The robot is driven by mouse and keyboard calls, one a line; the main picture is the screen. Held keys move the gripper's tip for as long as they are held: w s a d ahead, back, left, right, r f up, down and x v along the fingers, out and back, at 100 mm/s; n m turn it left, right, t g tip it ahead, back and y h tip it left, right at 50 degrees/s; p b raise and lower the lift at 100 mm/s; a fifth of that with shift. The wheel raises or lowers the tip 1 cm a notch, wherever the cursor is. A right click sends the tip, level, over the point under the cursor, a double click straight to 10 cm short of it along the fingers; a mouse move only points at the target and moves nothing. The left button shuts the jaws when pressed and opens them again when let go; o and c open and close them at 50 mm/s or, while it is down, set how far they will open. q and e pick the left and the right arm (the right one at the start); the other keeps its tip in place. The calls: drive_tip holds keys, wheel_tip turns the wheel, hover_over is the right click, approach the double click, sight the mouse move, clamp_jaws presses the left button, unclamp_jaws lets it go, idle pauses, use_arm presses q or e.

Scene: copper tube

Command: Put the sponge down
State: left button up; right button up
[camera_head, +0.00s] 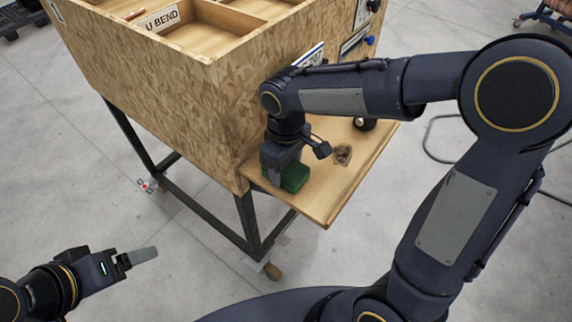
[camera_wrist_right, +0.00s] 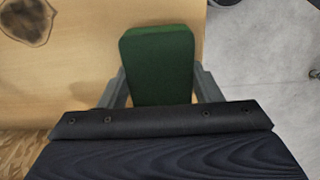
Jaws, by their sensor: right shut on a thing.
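The green sponge (camera_head: 294,177) is at the left end of the wooden shelf (camera_head: 322,208) on the side of the cart. My right gripper (camera_head: 281,172) points down over the shelf and is shut on the sponge. In the right wrist view the sponge (camera_wrist_right: 160,62) sits between the two grey fingers (camera_wrist_right: 160,88), close to the shelf's edge. I cannot tell whether its underside touches the shelf. My left gripper (camera_head: 140,256) is low at the left, away from the cart; whether its jaws are open is unclear.
A dark stain (camera_head: 342,154) marks the shelf; it also shows in the right wrist view (camera_wrist_right: 27,20). A dark round object (camera_head: 364,124) is at the shelf's back. The chipboard cart (camera_head: 165,110) with open compartments stands beside the shelf. Grey floor surrounds it.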

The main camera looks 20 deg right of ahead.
drive_tip(key=shift+f, duration=0.1)
drive_tip(key=shift+f, duration=0.15)
drive_tip(key=o, duration=0.9)
wheel_tip(320, 180, up, 13)
drive_tip(key=shift+s+d+f+m+t+y, duration=0.65)
drive_tip(key=shift+s+d+f+m+t, duration=0.65)
drive_tip(key=shift+s, duration=1.4)
drive_tip(key=shift+s+d+f+m+t+y, duration=0.6)
drive_tip(key=shift+s+d+f+m, duration=0.35)
drive_tip(key=shift+s+d+m, duration=1.3)
drive_tip(key=shift+s+d+f+m+t+y, duration=0.65)
drive_tip(key=shift+s+d+f+m+t, duration=0.4)
drive_tip(key=shift+s, duration=2.1)
